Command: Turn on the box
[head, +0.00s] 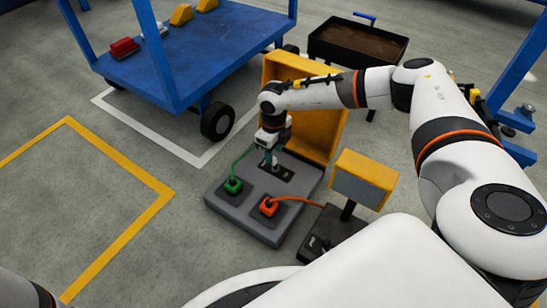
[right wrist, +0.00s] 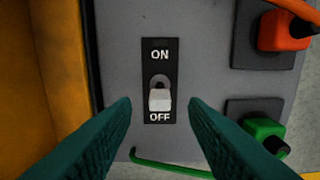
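The box (head: 251,217) is a grey panel with a yellow lid (head: 322,128) standing open at its back. A black switch plate (right wrist: 160,62) marked ON and OFF is centred in the right wrist view. Its light grey switch lever (right wrist: 160,99) sits at the OFF end. My right gripper (head: 269,160) is over the panel by the switch. In the right wrist view its two teal fingers (right wrist: 160,112) are apart, one on each side of the lever, with nothing between them that they touch. My left gripper is not in view; only a bit of that arm shows at lower left.
A green plug (head: 233,186) and an orange plug (head: 268,207) with cables sit on the panel. A yellow-topped display (head: 363,179) stands to the right. A blue cart (head: 180,65) and a dark tray (head: 357,45) stand behind. The floor at left is clear.

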